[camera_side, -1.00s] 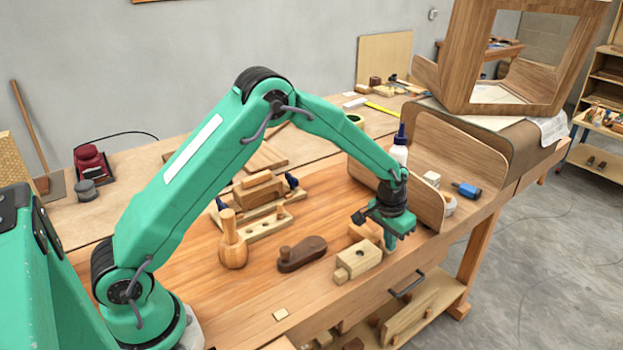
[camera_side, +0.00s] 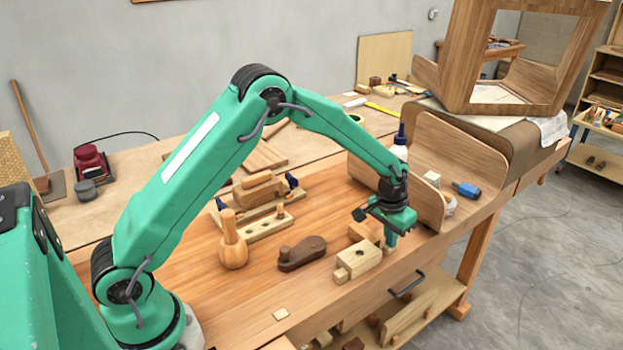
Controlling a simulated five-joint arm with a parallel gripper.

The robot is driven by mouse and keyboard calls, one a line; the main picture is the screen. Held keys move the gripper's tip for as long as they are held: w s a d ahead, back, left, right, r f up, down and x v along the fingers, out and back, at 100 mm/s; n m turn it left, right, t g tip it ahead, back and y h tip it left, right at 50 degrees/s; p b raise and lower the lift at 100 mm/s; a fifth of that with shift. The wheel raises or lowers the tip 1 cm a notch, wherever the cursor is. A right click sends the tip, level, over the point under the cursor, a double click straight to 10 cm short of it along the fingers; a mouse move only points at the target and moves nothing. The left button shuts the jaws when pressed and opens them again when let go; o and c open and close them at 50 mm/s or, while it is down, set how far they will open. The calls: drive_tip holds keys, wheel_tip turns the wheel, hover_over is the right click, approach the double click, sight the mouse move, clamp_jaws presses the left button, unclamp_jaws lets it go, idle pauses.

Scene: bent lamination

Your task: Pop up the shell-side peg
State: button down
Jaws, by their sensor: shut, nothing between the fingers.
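My gripper (camera_side: 391,241) points down near the front edge of the bench, its fingers closed with nothing seen between them. It is just right of and behind a pale wooden block with a dark round hole (camera_side: 358,262). Another light wooden block (camera_side: 362,232) stands behind that one, partly covered by the gripper. The curved wooden shell (camera_side: 455,165) stands to the right of my gripper. I cannot make out the shell-side peg for sure; the gripper may hide it.
A dark wooden plane (camera_side: 302,254) and a turned mallet (camera_side: 233,245) stand left of the blocks. A clamping jig (camera_side: 262,205) lies behind them. A white glue bottle (camera_side: 399,146) and a blue tool (camera_side: 466,190) are near the shell. The front left benchtop is mostly clear.

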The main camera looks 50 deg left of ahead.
drive_tip(key=shift+r, duration=3.2)
drive_tip(key=s+a+r+t, duration=0.2)
drive_tip(key=s+a+r, duration=0.2)
drive_tip(key=s+r, duration=1.05)
drive_tip(key=s+a+r+t, duration=0.1)
drive_tip(key=s+a+r, duration=0.1)
drive_tip(key=s, duration=1.6)
drive_tip(key=shift+r+t, duration=0.15)
drive_tip(key=shift+t, duration=0.25)
